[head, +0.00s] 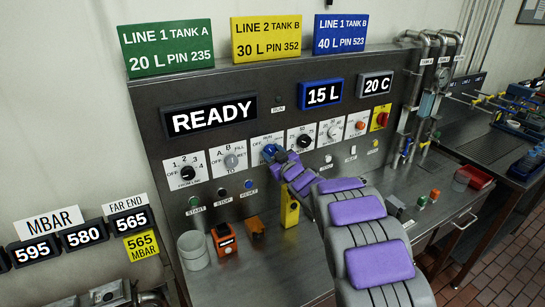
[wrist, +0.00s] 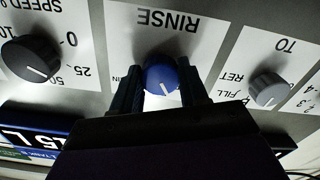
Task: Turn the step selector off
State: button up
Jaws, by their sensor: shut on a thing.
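The blue knob (wrist: 161,73) sits on a white label plate with the word RINSE (wrist: 168,18), which reads upside down in the wrist view. Its white pointer line points down in that picture, slightly right. My gripper (wrist: 162,88) has one finger on each side of the knob and is shut on it. In the head view my gripper (head: 270,153) is at the front panel, on the dial plate marked OFF at its upper left. I read no step selector name; the fingers hide part of the lettering.
A grey selector knob (head: 231,161) is left of my gripper and a black speed knob (head: 304,141) is right of it. Start (head: 193,201), stop (head: 221,193) and reset (head: 248,184) buttons lie below. The main display (head: 209,116) reads READY.

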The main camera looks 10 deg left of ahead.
jog(key=shift+n+b, duration=0.8)
jog(key=shift+n, duration=0.9)
jog(key=o, duration=1.1)
jog(key=shift+a, duration=0.15)
jog(key=shift+c, duration=0.2)
jog(key=p+v, duration=0.2)
jog(key=v, duration=1.5)
jog(key=shift+p, duration=0.3)
jog(key=shift+s+f, duration=0.1)
